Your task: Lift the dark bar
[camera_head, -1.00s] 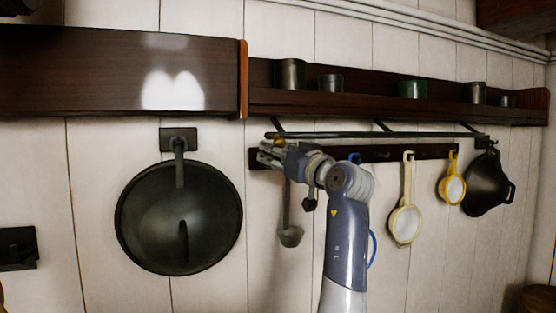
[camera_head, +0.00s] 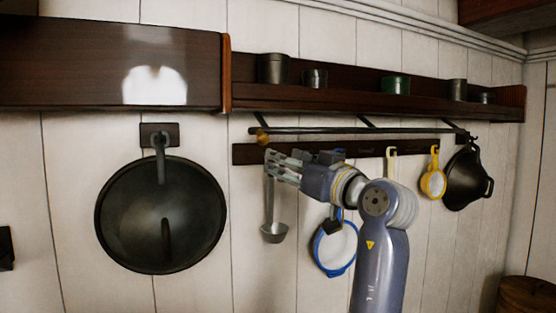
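A thin dark bar (camera_head: 350,130) runs level under the wall shelf, held by short brackets. Its left end has a small brass-coloured piece (camera_head: 262,137). A flat dark wooden hook rail (camera_head: 247,154) lies just below it on the wall. An arm comes up from the lower right; I take it as my right. Its gripper (camera_head: 277,167) points left, just below the bar's left part and in front of the hook rail. No bar shows between its fingers; their gap is too small to judge. My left gripper is not in view.
A ladle (camera_head: 274,231), a blue-rimmed strainer (camera_head: 338,249), a yellow strainer (camera_head: 433,183) and a dark pan (camera_head: 467,180) hang around the arm. A large wok (camera_head: 160,215) hangs left. Several cups stand on the shelf (camera_head: 350,103) above. A barrel (camera_head: 525,297) stands lower right.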

